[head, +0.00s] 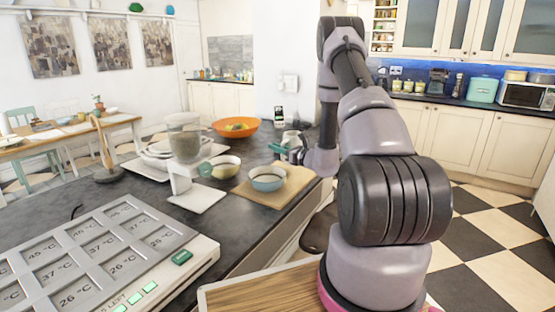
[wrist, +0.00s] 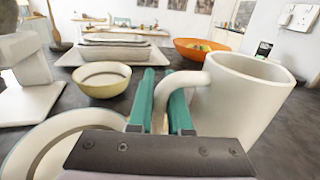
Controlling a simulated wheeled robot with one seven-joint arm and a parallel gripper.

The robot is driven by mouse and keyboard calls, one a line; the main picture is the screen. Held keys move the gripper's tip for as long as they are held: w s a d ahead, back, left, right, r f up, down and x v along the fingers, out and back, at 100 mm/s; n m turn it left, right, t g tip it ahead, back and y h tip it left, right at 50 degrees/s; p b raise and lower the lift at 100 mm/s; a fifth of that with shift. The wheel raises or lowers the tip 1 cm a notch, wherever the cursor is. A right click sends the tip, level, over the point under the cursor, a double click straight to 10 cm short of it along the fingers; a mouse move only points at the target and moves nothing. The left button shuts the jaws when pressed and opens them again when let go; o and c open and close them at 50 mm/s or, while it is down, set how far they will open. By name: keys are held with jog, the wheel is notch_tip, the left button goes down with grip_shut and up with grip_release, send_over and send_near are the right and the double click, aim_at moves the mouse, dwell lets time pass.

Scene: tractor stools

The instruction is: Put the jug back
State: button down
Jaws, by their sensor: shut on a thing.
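The white jug (wrist: 243,95) stands large at the right of the wrist view, looking upright. In the head view the jug (head: 291,138) shows small beyond the counter's middle, partly hidden by my arm. My gripper (wrist: 160,95) has green fingers, one on each side of the jug's curved handle, and is shut on it. In the head view the green fingers (head: 279,149) sit at the jug's left side. Whether the jug's base touches the counter is hidden.
A blue bowl (head: 267,182) stands on a wooden board (head: 288,190). A yellow bowl (head: 225,172), stacked white dishes (head: 158,151), a scale-like stand (head: 197,196) and an orange bowl (head: 236,132) are close by. Dark counter (head: 262,150) shows bare behind the blue bowl.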

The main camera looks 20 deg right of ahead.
jog(key=shift+f, duration=2)
jog(key=shift+f, duration=0.15)
jog(key=c, duration=0.8)
grip_release()
jog(key=shift+c, duration=0.2)
